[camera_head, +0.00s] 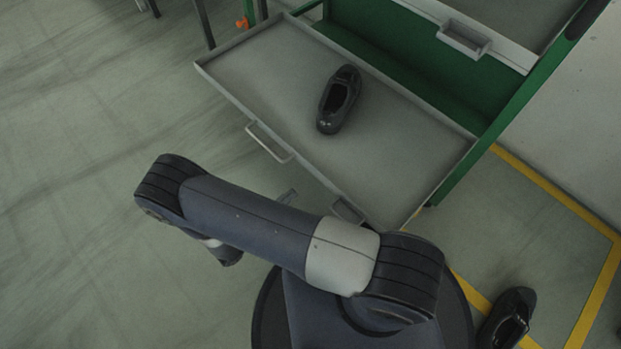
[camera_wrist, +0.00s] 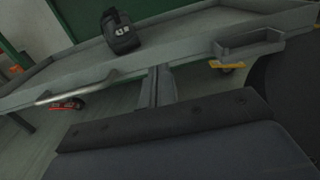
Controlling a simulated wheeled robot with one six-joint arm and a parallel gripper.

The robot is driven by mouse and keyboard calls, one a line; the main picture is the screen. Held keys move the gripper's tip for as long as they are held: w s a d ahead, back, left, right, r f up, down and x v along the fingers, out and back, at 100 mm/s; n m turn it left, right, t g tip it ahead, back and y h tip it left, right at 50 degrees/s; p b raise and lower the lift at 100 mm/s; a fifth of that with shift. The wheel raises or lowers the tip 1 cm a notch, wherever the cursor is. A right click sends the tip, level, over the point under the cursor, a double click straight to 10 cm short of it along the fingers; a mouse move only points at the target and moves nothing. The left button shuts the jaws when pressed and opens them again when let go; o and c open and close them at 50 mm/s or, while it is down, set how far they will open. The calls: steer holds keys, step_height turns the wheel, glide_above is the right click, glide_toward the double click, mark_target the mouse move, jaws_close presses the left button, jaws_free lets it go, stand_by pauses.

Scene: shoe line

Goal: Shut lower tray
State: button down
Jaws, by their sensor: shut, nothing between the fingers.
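The lower tray (camera_head: 290,65) is a shallow grey drawer pulled out of a green cabinet. A black shoe (camera_head: 338,98) lies on it. A bar handle (camera_head: 268,143) is on its front edge, and a small label holder (camera_head: 348,209) is further right. My gripper (camera_head: 287,196) is mostly hidden behind my arm, in front of the tray. In the wrist view my gripper (camera_wrist: 158,72) is shut and empty, its tips at the tray's front wall (camera_wrist: 190,54), between the handle (camera_wrist: 75,91) and the label holder (camera_wrist: 248,45). I cannot tell whether they touch it.
The green cabinet (camera_head: 400,65) stands behind, with an upper tray (camera_head: 490,28) above. Another black shoe (camera_head: 508,318) is on the floor at lower right, beside yellow floor lines (camera_head: 596,285). The floor at left is clear.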

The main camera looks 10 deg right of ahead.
mark_target(318, 172)
steer(key=b+x, duration=0.1)
steer(key=x, duration=0.7)
steer(key=shift+w+d+b, duration=0.25)
steer(key=shift+b, duration=0.15)
